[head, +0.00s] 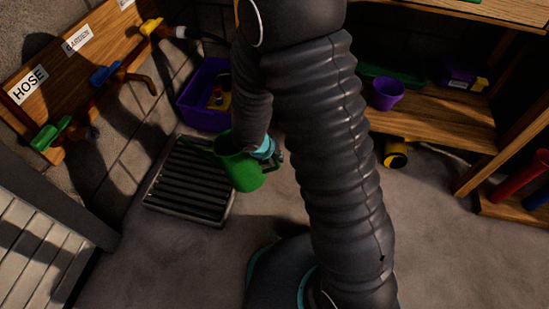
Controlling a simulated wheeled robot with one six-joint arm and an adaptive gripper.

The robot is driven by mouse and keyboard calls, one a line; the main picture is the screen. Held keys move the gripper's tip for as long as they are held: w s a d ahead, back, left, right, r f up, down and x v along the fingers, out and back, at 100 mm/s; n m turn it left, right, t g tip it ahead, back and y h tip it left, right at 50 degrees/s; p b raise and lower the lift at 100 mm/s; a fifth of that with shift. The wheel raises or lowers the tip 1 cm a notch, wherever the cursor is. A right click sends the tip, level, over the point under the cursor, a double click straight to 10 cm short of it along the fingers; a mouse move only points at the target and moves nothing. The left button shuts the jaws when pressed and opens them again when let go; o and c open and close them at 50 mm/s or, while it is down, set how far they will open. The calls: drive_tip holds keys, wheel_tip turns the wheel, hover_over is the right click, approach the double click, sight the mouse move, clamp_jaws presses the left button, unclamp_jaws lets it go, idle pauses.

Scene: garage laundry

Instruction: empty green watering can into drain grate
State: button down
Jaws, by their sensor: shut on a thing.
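The green watering can (240,172) is in the middle of the head view. It appears in front of the right part of the drain grate (187,190), a slatted metal grate on the floor. A green part, which looks like the spout, reaches left over the grate's back edge. The can looks roughly upright, perhaps slightly tilted. My gripper (268,152) is shut on the can at its upper right side. My arm hides most of the fingers and the handle. I cannot tell the can's height above the grate or whether water is in it.
A purple bin (203,98) stands behind the grate by the wall. A wooden board (75,75) with taps and a hose label is at the left. A shelf (437,115) holding a purple pot (386,93) is at the right. A yellow-and-black object (396,153) lies below it.

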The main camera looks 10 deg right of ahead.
drive_tip(key=shift+d+r+g+h+p, duration=0.1)
drive_tip(key=shift+r+g+h+p, duration=0.2)
drive_tip(key=shift+r+h+p, duration=1.35)
drive_tip(key=a+r+p, duration=0.1)
drive_tip(key=p, duration=0.2)
drive_tip(key=w+a+r+n+g+h+p, duration=0.1)
drive_tip(key=a+p, duration=0.1)
drive_tip(key=p, duration=0.1)
drive_tip(key=shift+w+h, duration=0.1)
drive_tip(key=shift+h, duration=0.15)
drive_tip(key=shift+w+a+r+n+h+p, duration=0.3)
drive_tip(key=shift+a+r+h+p, duration=0.1)
drive_tip(key=shift+a+r+h, duration=0.25)
drive_tip(key=w+a+r+n+g+h+p, duration=0.1)
drive_tip(key=w+a+r+h+p, duration=0.2)
drive_tip(key=a, duration=0.5)
drive_tip(key=shift+r+h, duration=0.55)
drive_tip(key=shift+r, duration=0.55)
drive_tip(key=shift+w, duration=0.15)
